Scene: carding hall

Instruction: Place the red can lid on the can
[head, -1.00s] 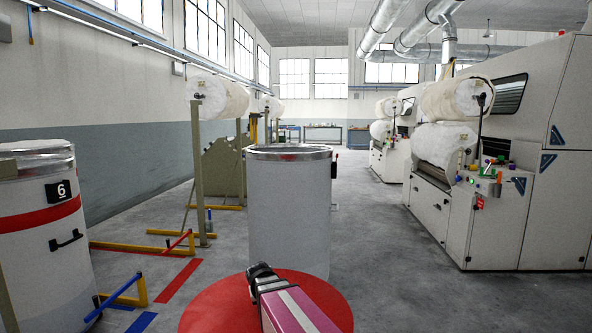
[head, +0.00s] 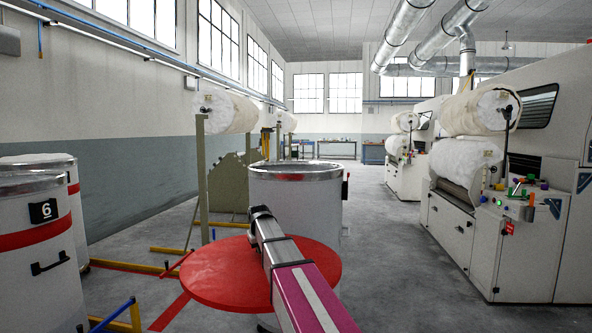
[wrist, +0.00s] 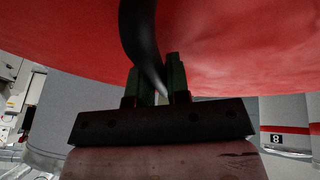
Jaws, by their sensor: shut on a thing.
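The red can lid (head: 215,275) is a wide flat disc held level in front of me in the head view. It fills the top of the wrist view (wrist: 230,45). My gripper (wrist: 160,85) is shut on the lid's dark curved handle (wrist: 142,40); in the head view my arm hides the grip. The can (head: 325,205), a tall pale cylinder with a metal rim, stands upright just beyond the lid. Its rim shows above the lid in the picture and its top looks open. The lid covers the can's lower part from view; I cannot tell whether they touch.
White cans with red bands, one marked 6 (head: 35,250), stand at the left. Yellow and blue floor rails (head: 125,318) lie near them. White carding machines (head: 480,220) line the right. The floor between the can and the machines (head: 400,270) is clear.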

